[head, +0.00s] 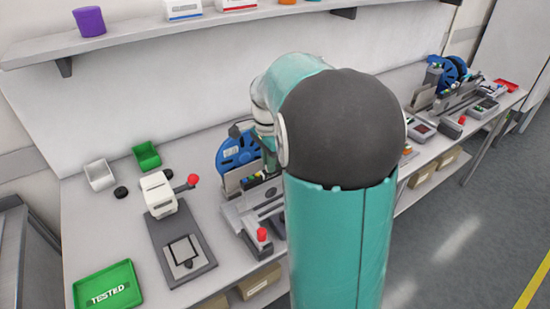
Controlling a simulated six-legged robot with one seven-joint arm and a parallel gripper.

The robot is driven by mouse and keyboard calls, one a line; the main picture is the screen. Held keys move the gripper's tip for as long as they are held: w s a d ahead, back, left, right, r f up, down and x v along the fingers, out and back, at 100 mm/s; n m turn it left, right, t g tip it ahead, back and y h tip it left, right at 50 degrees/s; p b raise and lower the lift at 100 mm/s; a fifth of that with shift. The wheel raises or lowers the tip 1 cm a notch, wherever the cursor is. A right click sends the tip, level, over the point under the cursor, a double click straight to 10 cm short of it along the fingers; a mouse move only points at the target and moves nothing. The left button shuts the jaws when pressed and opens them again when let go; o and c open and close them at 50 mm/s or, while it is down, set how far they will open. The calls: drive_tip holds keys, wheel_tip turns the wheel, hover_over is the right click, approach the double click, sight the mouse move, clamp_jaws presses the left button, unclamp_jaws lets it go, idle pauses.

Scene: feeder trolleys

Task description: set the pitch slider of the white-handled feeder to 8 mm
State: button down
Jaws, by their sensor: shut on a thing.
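A grey feeder (238,213) with a blue reel (238,150) stands on the bench just left of my arm. A red knob (262,234) stands at its front end. My arm covers its right part. A second feeder (430,98) with a blue reel (450,70) stands farther right along the bench. I cannot make out a white handle on either feeder. The pitch slider and its marks cannot be told at this size. My arm bends down beside the nearer feeder, and the jaws of my gripper are hidden.
Left of the nearer feeder is a white press (159,193) with a red-knobbed lever on a dark base. A green TESTED tray (107,288), a white bin (99,174) and a green bin (147,155) share the bench (88,235). A shelf (140,41) runs above.

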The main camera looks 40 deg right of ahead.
sight(265, 172)
drive_tip(key=shift+a, duration=0.65)
drive_tip(key=c, duration=1.4)
unclamp_jaws()
drive_tip(key=shift+c, duration=0.2)
wheel_tip(265, 172, up, 14)
